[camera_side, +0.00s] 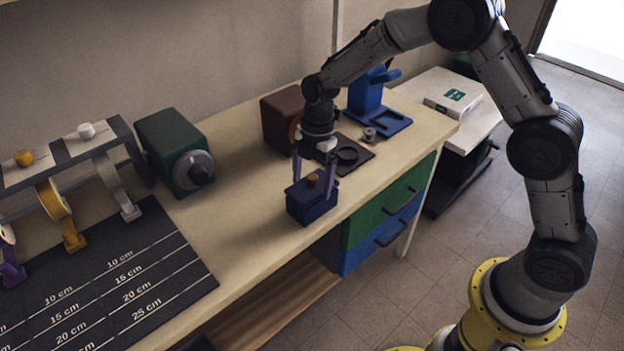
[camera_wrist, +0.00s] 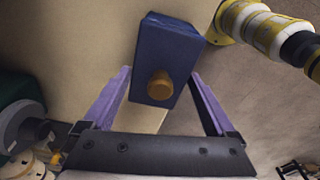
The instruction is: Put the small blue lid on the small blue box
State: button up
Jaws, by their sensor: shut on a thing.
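The small blue lid (camera_side: 308,187) has a golden-brown knob on top and sits at the top of the small blue box (camera_side: 313,211), near the front edge of the table. In the side view, lid and box look stacked, and I cannot tell whether a thin gap lies between them. My gripper (camera_side: 313,182) points down with its two purple fingers on opposite sides of the lid, shut on it. In the wrist view, the lid (camera_wrist: 168,50) and its knob lie between the fingertips (camera_wrist: 160,75), hiding most of the box.
A green box with a grey dial (camera_side: 174,150) and a brown box (camera_side: 282,120) stand behind. A dark tray (camera_side: 352,155) and a blue stand (camera_side: 372,100) are to the right. A dark measuring mat (camera_side: 120,270) with tape reels lies left. Bare table separates mat and box.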

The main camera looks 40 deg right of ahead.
jog(key=shift+f, duration=0.4)
dwell(0.3)
jog(key=o, duration=1)
jog(key=shift+r, duration=3.5)
